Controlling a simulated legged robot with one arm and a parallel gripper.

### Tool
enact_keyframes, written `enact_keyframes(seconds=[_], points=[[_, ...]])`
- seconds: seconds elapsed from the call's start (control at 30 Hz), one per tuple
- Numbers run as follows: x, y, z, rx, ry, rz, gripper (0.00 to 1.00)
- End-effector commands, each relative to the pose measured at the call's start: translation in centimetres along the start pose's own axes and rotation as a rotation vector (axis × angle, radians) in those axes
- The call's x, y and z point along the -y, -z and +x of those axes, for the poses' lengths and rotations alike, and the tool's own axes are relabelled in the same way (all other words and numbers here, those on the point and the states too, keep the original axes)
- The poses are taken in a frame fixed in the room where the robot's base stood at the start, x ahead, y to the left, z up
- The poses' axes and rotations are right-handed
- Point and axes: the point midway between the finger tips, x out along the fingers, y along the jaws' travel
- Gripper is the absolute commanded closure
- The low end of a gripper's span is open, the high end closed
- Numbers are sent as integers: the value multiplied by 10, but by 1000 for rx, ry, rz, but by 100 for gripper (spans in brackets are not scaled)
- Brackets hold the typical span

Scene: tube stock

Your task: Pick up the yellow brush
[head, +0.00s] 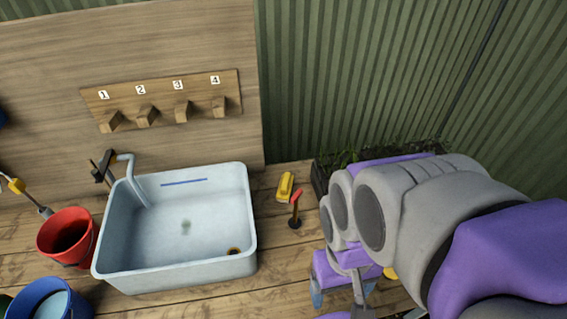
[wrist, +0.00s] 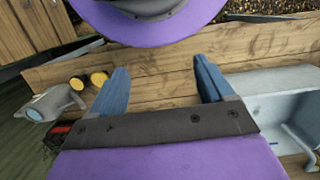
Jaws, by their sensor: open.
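The yellow brush (head: 285,187) lies on the wooden worktop just right of the sink, in the head view. I cannot make it out for certain in the wrist view. My gripper (wrist: 161,70) is open and empty, its two blue fingers spread apart in the wrist view.
A red-handled tool with a black base (head: 295,210) stands close to the brush. The pale sink (head: 245,265) is to its left, with a red bucket (head: 67,236) and blue bucket (head: 45,300) beyond. A planter (head: 319,181) sits at the back right.

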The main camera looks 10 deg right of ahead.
Motion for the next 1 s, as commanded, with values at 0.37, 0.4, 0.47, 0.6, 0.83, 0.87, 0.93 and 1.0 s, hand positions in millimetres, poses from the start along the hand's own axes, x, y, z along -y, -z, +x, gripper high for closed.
enact_keyframes(seconds=[0.37,0.4,0.47,0.6,0.83,0.87,0.93,1.0], points=[[0,0,0,0,0,0,19],[0,0,0,0,0,0,19],[0,0,0,0,0,0,19],[0,6,-3,1,0,5,19],[0,56,-22,-12,0,47,19],[0,64,-24,-16,0,53,19],[0,86,-30,-22,0,70,19],[-1,105,-34,-27,0,86,19]])
